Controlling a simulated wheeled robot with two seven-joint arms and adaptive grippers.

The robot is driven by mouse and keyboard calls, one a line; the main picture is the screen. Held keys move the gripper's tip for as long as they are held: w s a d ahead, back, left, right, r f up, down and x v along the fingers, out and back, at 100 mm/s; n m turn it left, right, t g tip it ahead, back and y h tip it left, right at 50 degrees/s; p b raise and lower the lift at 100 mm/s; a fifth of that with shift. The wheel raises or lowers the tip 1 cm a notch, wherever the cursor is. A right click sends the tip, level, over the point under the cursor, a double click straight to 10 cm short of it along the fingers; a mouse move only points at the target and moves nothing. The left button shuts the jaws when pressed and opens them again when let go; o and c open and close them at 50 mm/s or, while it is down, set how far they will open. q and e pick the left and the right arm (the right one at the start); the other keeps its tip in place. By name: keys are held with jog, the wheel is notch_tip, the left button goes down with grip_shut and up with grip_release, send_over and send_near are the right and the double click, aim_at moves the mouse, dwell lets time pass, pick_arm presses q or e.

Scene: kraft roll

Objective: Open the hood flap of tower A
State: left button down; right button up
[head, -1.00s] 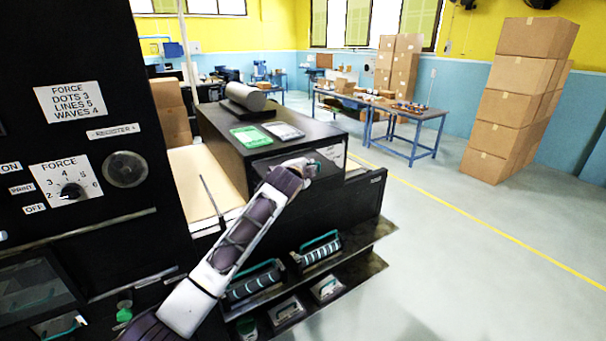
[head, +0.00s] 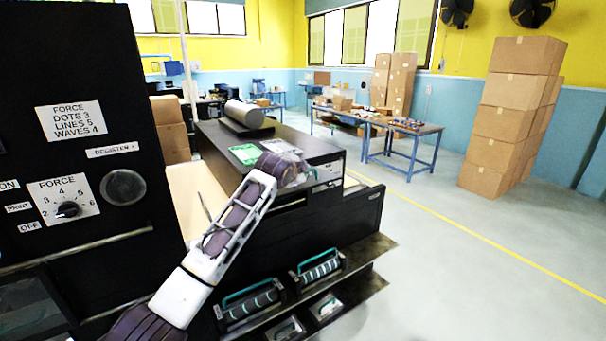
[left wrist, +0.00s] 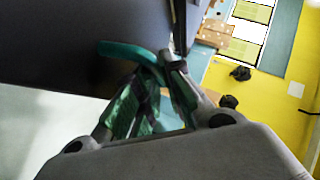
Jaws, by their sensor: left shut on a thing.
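My left gripper (left wrist: 150,92) is shut on a curved teal handle (left wrist: 122,50) in the left wrist view. The handle lies against a dark flat panel (left wrist: 60,35), which fits a hood flap; no tower letter is readable. In the head view my left arm reaches up from the bottom to the upper front of a black cabinet (head: 330,222). There the wrist hides the handle and most of the flap, so how far the flap is open cannot be told. My right gripper is in neither view.
A grey roll (head: 246,115) and a green card (head: 244,154) lie on the cabinet top. Rollers with teal handles (head: 318,267) sit on a low shelf in front. A black control panel (head: 75,130) stands close at left. The floor at right is clear, with stacked boxes (head: 512,110) behind.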

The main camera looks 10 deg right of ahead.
pick_arm(q)
jog(key=shift+w+a+f, duration=0.2)
jog(key=shift+a, duration=0.2)
jog(key=c, duration=1.8)
grip_release()
jog(key=shift+o, duration=1.4)
jog(key=shift+w+f, duration=0.15)
jog(key=shift+w, duration=0.05)
jog(key=shift+s+d, duration=0.1)
jog(key=shift+s+r, duration=0.15)
jog(key=shift+r, duration=0.05)
jog(key=shift+s+a+r, duration=0.2)
jog(key=shift+s+r, duration=0.05)
jog(key=shift+s, duration=0.15)
jog(key=v, duration=1)
jog(key=shift+s+a, duration=0.25)
